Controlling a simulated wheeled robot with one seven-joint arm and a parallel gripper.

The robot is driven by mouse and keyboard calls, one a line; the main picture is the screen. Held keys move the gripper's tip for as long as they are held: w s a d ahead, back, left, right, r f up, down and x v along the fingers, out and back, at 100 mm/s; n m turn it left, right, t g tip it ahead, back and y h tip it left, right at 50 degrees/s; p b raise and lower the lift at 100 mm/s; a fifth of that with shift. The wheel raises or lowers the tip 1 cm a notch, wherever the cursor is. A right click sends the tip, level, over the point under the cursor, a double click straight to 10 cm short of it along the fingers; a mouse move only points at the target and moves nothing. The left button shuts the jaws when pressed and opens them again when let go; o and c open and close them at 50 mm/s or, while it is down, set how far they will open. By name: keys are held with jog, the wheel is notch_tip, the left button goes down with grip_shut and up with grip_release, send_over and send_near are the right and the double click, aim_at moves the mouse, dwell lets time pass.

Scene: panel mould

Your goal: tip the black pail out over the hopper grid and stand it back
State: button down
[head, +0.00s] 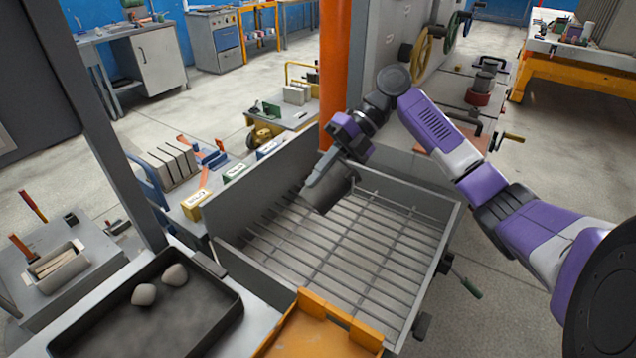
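The hopper grid (345,245) is a set of grey bars inside a grey, walled hopper (446,240) in the middle of the head view. The black pail (334,194) looks dark grey and hangs tilted over the back part of the grid, above the bars. My gripper (322,172) reaches in from the upper right and is shut on the pail at its upper side. The gripper partly covers the pail, and the pail's inside is hidden. I see no material falling from it.
A black tray (215,333) with two grey stones (160,285) lies at the front left. An orange tray (310,335) stands at the hopper's front edge. An orange post (345,60) rises behind the hopper. Small boxes (195,205) line the left bench.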

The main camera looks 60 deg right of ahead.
jog(key=shift+d+f+t+y+b, duration=0.2)
jog(key=shift+t+y+b, duration=0.2)
jog(key=shift+y+b, duration=0.5)
jog(key=shift+s+d+r+t+y+b, duration=0.25)
jog(key=shift+y+b, duration=0.25)
jog(key=shift+b, duration=0.5)
jog(key=shift+r+t+y, duration=0.25)
jog(key=shift+y, duration=0.05)
jog(key=shift+b, duration=0.3)
